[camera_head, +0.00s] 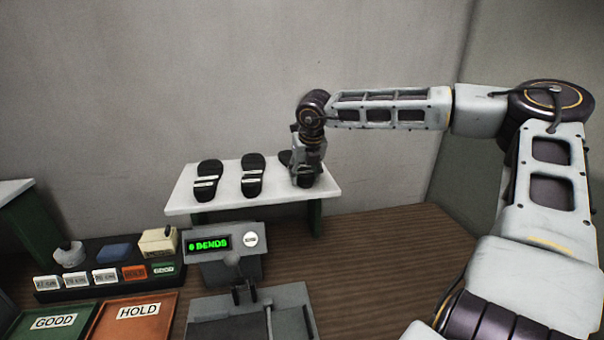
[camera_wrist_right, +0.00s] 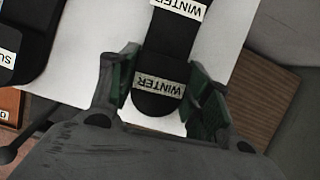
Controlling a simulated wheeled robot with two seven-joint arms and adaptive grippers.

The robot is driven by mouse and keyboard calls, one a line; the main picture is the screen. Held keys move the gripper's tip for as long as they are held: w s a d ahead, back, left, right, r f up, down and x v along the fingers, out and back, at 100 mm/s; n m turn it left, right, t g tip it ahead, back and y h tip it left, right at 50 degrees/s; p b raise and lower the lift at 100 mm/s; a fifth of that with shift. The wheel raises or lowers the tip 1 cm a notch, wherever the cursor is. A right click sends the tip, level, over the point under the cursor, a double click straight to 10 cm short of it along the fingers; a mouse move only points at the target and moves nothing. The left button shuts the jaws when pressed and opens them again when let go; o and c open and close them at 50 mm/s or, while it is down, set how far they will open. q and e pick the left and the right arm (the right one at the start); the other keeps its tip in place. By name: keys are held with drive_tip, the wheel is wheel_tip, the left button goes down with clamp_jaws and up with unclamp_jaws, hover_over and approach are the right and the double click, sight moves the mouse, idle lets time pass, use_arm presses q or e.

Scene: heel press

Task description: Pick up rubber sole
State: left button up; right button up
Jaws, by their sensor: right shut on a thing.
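Three black rubber soles with white label bands lie on a white-topped bench: the left sole (camera_head: 208,181), the middle sole (camera_head: 252,176) and the right sole (camera_head: 284,157). My right gripper (camera_head: 306,176) is down over the right sole and hides most of it. In the right wrist view this sole (camera_wrist_right: 166,58) has two bands reading WINTER. The fingers of my right gripper (camera_wrist_right: 165,92) are shut on its rounded near end, one on each side. A neighbouring sole (camera_wrist_right: 30,45) shows at the left, its label partly cut off. My left gripper is not in view.
The white bench top (camera_head: 235,202) stands against the wall. In front is a grey press (camera_head: 225,270) with a green display reading BENDS. Left of it are a dark rack (camera_head: 105,284) of labelled pieces, a green GOOD tray (camera_head: 20,333) and an orange HOLD tray (camera_head: 170,303).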

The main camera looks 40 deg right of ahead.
drive_tip(key=shift+r, duration=0.85)
wheel_tip(320, 180, up, 8)
drive_tip(key=shift+r+b, duration=0.15)
drive_tip(key=shift+b, duration=0.7)
